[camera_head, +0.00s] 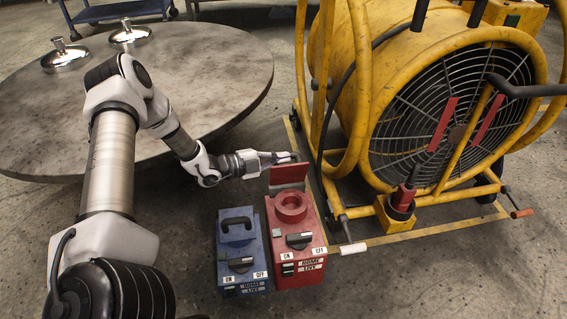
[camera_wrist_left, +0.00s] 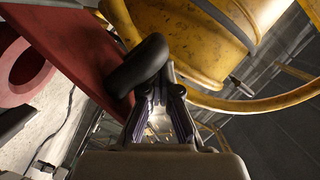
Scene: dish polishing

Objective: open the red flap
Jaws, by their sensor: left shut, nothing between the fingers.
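The red box (camera_head: 299,246) stands on the floor with a red ring (camera_head: 291,206) on its top. Its red flap (camera_head: 288,174) stands raised at the back of the ring, so the ring lies uncovered. The flap (camera_wrist_left: 82,50) and part of the ring (camera_wrist_left: 24,72) also show in the left wrist view. A black curved handle (camera_wrist_left: 138,66) lies between the flap and my gripper there. My left gripper (camera_head: 292,157) is shut and empty, just behind the flap's top edge. I cannot tell whether its fingertips (camera_wrist_left: 166,88) touch the handle. My right gripper is out of view.
A blue box (camera_head: 241,262) with a black-handled lid stands just left of the red one. A big yellow blower (camera_head: 356,90) on a yellow frame is close to my gripper. A round grey table (camera_head: 215,65) with two metal lids (camera_head: 131,34) is at back left.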

